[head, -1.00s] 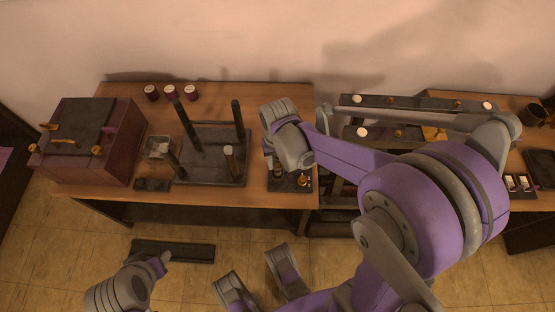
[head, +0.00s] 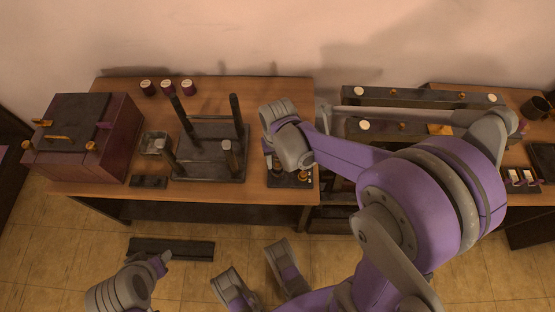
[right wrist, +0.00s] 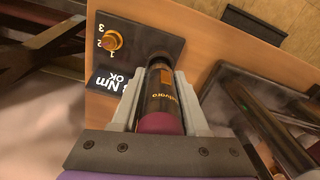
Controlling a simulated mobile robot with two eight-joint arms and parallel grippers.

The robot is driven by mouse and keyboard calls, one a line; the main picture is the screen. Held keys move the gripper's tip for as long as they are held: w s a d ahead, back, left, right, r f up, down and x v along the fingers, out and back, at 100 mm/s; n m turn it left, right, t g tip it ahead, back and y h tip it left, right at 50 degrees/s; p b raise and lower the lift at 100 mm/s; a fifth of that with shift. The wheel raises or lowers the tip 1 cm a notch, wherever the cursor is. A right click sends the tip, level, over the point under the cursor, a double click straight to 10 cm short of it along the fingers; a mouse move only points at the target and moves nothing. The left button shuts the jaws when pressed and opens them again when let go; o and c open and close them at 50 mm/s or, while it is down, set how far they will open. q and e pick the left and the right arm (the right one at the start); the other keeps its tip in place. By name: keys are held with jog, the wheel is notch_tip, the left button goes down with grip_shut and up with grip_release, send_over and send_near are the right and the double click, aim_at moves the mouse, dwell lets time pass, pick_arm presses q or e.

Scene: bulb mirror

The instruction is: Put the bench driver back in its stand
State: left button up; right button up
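The bench driver (right wrist: 160,100) is a dark cylinder with orange lettering and a purple end, lying between the two fingers of my right gripper (right wrist: 162,105) in the right wrist view. The fingers press along both its sides. Its stand (right wrist: 140,47) is a dark plate with a dial numbered 1 to 3 and an "Nm OK" display. In the head view the stand (head: 291,182) is at the table's front right, under my right gripper (head: 275,163).
A dark base with several upright posts (head: 210,165) stands just left of the stand. A purple box (head: 120,140), a small glass tray (head: 154,143) and several spools (head: 168,86) are further left. A rack (head: 420,96) is at right.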

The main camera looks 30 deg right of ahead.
jog(key=o, duration=0.4)
pick_arm(q)
notch_tip(320, 180, up, 4)
jog(key=p, duration=0.3)
jog(key=shift+s+f, duration=0.1)
jog(key=shift+f, duration=0.05)
pick_arm(e)
notch_tip(320, 180, up, 11)
jog(key=shift+f, duration=0.1)
jog(key=s+a+n+t, duration=0.3)
jog(key=s+n+t, duration=0.15)
jog(key=s, duration=0.75)
pick_arm(q)
notch_tip(320, 180, up, 15)
jog(key=w+p, duration=0.2)
jog(key=p, duration=1.1)
jog(key=shift+w+t, duration=0.2)
jog(key=shift+t, duration=0.2)
pick_arm(e)
jog(key=shift+m+t, duration=0.35)
jog(key=shift+t, duration=0.1)
jog(key=w+r, duration=0.1)
jog(key=r, duration=0.9)
jog(key=w+r, duration=0.1)
jog(key=r, duration=0.4)
jog(key=shift+w+a+r, duration=0.1)
jog(key=shift+w, duration=0.2)
